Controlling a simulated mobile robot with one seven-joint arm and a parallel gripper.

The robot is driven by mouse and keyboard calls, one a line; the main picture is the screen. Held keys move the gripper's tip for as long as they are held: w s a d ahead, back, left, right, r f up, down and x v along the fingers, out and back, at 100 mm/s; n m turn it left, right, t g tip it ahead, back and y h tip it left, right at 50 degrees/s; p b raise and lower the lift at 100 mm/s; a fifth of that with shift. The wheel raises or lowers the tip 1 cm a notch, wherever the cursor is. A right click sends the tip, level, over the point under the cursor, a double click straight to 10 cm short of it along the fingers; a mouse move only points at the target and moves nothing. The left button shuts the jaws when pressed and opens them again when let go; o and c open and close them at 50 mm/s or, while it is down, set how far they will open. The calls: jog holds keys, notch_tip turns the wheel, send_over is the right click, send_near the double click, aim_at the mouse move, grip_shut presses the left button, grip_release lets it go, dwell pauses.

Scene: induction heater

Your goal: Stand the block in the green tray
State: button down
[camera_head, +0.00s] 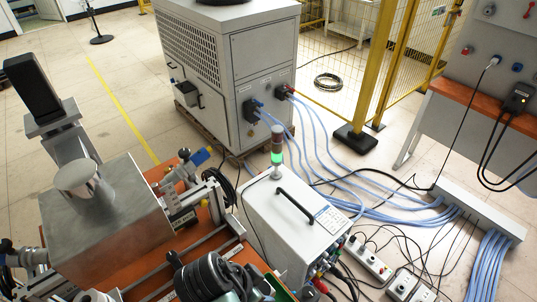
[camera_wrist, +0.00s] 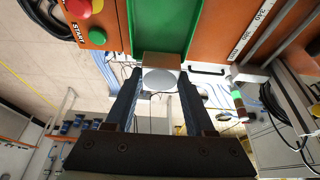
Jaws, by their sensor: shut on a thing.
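In the wrist view my gripper (camera_wrist: 158,82) has its two dark fingers on either side of a small block (camera_wrist: 161,60). The block has a shiny, brownish-grey side and a pale round end facing the camera. It is held between the fingertips. The green tray (camera_wrist: 165,22) lies just beyond the block, at the top of the view, and the block overlaps its near end. I cannot tell whether the block touches the tray. In the head view only a small green strip (camera_head: 279,288) shows at the bottom edge; the block and my gripper are not clear there.
In the wrist view a red button (camera_wrist: 77,8) and a green button (camera_wrist: 97,36) marked START sit left of the tray. In the head view a white box (camera_head: 292,222) with a signal light (camera_head: 277,150) stands right of the orange bench. Blue hoses and cables cross the floor.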

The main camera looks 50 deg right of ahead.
notch_tip(320, 180, down, 10)
jog(key=shift+r+p, duration=0.1)
jog(key=shift+p, duration=0.5)
jog(key=shift+s, duration=0.1)
jog(key=shift+f, duration=0.2)
jog(key=shift+c, duration=1.3)
grip_release()
jog(key=shift+r, duration=0.3)
jog(key=b+v, duration=0.1)
jog(key=v, duration=1)
jog(key=shift+a+r, duration=0.25)
jog(key=shift+r, duration=0.1)
